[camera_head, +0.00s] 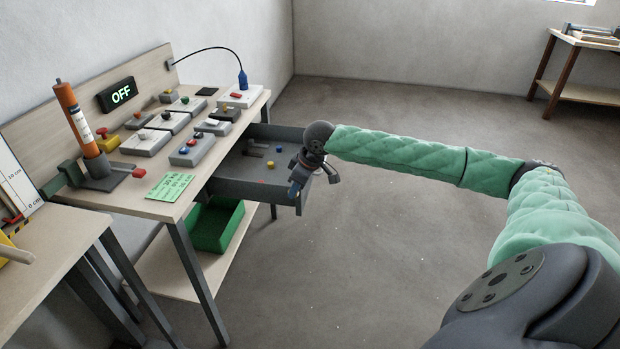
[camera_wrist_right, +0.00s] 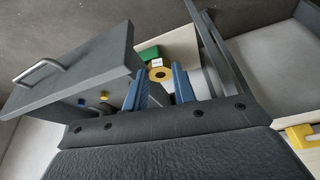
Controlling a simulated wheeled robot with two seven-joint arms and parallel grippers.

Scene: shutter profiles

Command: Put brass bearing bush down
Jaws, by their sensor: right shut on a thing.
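The brass bearing bush (camera_wrist_right: 160,74) shows in the right wrist view as a yellow ring with a dark hole, between the two blue fingers of my right gripper (camera_wrist_right: 160,88). The fingers are shut on it. In the head view my right gripper (camera_head: 297,190) hangs beside the front panel of the pulled-out grey drawer (camera_head: 245,190); I cannot make out the bush there. My left gripper is not in view.
The drawer holds small yellow and blue pieces and a dark part (camera_head: 257,150). A green crate (camera_head: 217,225) stands on the shelf below.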

